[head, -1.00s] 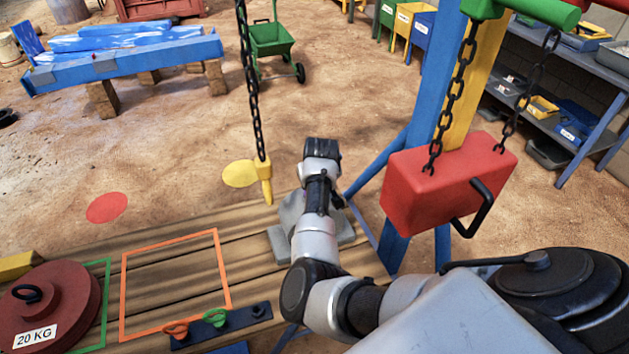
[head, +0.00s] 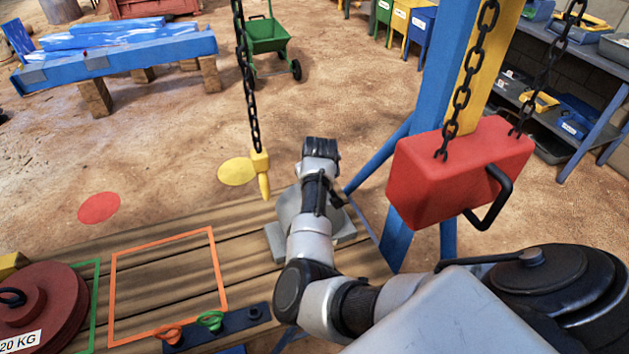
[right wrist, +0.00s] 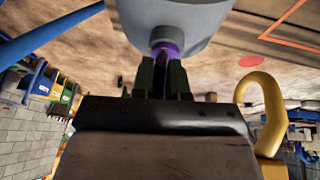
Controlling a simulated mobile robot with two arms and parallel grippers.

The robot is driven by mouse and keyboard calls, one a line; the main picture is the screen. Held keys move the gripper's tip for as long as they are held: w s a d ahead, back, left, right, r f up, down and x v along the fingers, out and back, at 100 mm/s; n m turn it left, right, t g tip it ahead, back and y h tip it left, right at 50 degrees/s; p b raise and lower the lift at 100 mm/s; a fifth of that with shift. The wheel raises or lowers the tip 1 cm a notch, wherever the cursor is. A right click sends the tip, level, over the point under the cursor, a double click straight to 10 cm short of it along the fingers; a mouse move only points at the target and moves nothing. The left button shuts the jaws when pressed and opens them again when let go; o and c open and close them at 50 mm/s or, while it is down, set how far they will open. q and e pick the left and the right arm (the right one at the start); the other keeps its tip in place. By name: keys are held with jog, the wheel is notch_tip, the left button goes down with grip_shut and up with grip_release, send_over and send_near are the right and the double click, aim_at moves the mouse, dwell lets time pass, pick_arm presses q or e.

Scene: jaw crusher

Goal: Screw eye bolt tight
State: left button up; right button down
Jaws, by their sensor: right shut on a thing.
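In the right wrist view, my right gripper (right wrist: 165,82) is shut on a purple eye bolt (right wrist: 165,48). The bolt meets a rounded grey part (right wrist: 180,18); how deep it sits cannot be told. In the head view, a grey casting (head: 288,210) stands at the bench's far right end, partly covered by my right arm. The right fingertips and purple bolt are hidden there. An orange eye bolt (head: 168,333) and a green eye bolt (head: 210,321) sit in a dark rack (head: 232,326). My left gripper is not in view.
A yellow hook hangs from a chain (head: 248,100) just left of my right arm; a yellow hook (right wrist: 270,105) also shows close in the wrist view. A red block (head: 455,172) hangs on chains at the right, beside a blue post (head: 440,80). A weight (head: 45,305) is at bottom left.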

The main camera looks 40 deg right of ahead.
jog(key=shift+a+m+h+p, duration=0.35)
jog(key=shift+m+p, duration=0.15)
jog(key=shift+m, duration=0.4)
jog(key=m, duration=0.1)
jog(key=m+g+h, duration=0.1)
jog(key=m, duration=0.1)
jog(key=shift+w+a+f, duration=0.1)
jog(key=shift+w+a, duration=0.1)
jog(key=shift+a, duration=0.15)
jog(key=m, duration=0.1)
jog(key=m+g+b, duration=0.1)
jog(key=m, duration=0.1)
jog(key=shift+w+a+f+m+g+h+b, duration=0.15)
jog(key=shift+w+a+m+g+h+b, duration=0.15)
jog(key=shift+w+a+m+b, duration=0.1)
jog(key=shift+m, duration=0.5)
jog(key=shift+b, duration=0.3)
